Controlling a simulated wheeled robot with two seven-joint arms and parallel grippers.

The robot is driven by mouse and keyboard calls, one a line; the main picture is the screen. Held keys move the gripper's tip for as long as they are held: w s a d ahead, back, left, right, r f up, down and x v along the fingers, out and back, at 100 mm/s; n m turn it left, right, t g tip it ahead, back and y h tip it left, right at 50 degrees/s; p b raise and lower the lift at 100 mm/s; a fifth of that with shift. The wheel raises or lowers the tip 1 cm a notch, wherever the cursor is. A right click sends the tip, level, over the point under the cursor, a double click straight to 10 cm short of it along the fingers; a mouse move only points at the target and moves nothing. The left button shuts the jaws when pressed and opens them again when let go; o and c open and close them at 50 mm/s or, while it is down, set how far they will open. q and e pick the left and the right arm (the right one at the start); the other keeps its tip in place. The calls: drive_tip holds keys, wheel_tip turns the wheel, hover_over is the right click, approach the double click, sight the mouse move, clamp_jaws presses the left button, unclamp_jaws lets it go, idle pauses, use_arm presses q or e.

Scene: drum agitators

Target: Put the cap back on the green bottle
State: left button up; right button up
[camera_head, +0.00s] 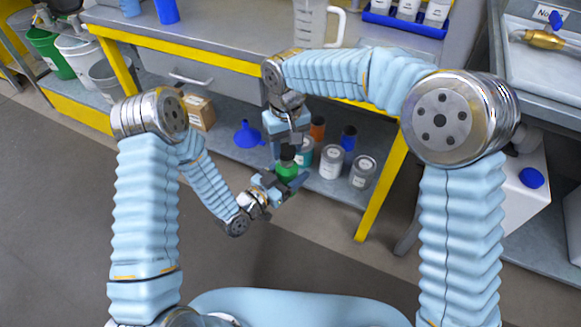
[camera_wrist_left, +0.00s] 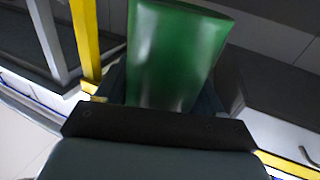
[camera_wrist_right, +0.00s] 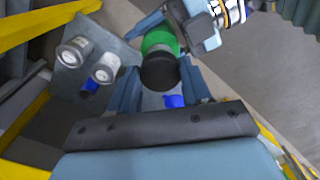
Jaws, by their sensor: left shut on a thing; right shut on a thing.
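The green bottle (camera_head: 287,171) is held in the air in front of the workbench. In the right wrist view the cap covers part of the green bottle (camera_wrist_right: 160,41). The cap is close over the bottle's top in the head view. I cannot tell whether they touch.
A yellow-edged workbench (camera_head: 200,54) stands ahead, with a clear jug (camera_head: 312,22) and a blue rack (camera_head: 405,22) on top. Its lower shelf holds a blue funnel (camera_head: 247,135), a cardboard box (camera_head: 199,112) and several cans, including a white one (camera_head: 331,161). The floor in front is clear.

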sight(287, 175)
idle(0.4)
drive_tip(key=shift+f, duration=0.9)
drive_tip(key=shift+f, duration=0.55)
